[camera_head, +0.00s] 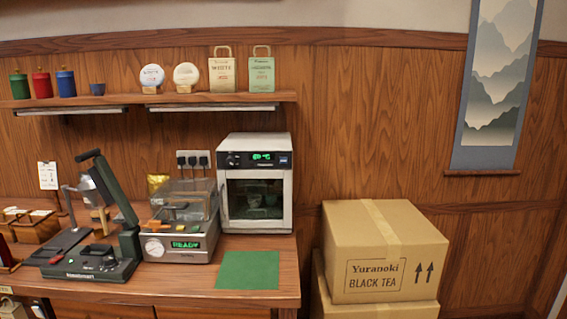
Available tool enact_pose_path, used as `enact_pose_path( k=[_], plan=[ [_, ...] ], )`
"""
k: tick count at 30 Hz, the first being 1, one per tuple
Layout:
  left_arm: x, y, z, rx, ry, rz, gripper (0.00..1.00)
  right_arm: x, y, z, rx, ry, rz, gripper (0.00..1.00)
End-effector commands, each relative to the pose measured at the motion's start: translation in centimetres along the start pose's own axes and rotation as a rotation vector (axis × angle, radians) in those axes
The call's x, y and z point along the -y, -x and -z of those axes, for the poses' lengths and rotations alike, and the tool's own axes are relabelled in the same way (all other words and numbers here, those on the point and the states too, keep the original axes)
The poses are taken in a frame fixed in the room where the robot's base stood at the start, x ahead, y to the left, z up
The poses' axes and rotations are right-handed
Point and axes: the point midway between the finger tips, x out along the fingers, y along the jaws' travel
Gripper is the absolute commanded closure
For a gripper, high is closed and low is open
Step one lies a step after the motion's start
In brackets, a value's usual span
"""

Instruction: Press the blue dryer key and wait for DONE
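The white dryer (222,205) stands at the back right of the wooden counter with its glass door shut. Its black top panel has a knob, a lit green display (263,157) and a small blue key (284,160) at the right end. The green characters are too small to read surely; I cannot make out DONE. Dim shapes show behind the door glass. Neither of my grippers is in view.
Left of the dryer is a metal machine (181,251) reading READY, then a dark press (95,262) with a raised lever. A green mat (248,270) lies bare before the dryer. Cardboard boxes (380,250) stand right of the counter. A shelf (150,99) hangs above.

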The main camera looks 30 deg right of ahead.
Motion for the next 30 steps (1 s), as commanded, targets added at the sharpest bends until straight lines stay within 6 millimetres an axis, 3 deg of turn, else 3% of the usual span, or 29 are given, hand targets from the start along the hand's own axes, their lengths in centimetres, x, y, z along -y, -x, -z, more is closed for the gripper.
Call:
enact_pose_path(
  k=[2,13,30],
  plan=[
    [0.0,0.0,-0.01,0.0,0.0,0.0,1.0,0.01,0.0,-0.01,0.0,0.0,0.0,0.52],
    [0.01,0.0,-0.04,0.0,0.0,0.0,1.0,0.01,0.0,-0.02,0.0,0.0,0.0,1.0],
    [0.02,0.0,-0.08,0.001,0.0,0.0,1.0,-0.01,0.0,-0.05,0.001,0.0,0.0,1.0]
  ],
)
